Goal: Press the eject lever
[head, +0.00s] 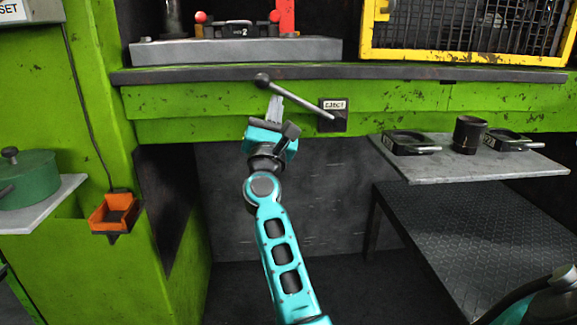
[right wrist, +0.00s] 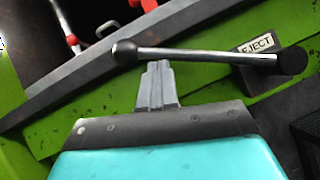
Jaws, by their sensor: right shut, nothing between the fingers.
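The eject lever (head: 300,100) is a thin metal rod with a dark ball knob at its upper left end. It slopes down to a dark pivot block beside the EJECT label (head: 333,105) on the green press front. My right gripper (head: 277,100) is shut and empty, its fingers pointing up just below the rod near the knob. In the right wrist view the lever (right wrist: 200,54) crosses just beyond the fingertips (right wrist: 158,65). I cannot tell whether they touch it. My left gripper is not in view.
A dark ledge (head: 400,72) runs above the lever. A yellow-framed guard (head: 470,57) stands at upper right. A grey shelf (head: 470,167) at right bears a dark cup (head: 468,134) and two dark trays. An orange bin (head: 113,213) and green pot (head: 28,180) are at left.

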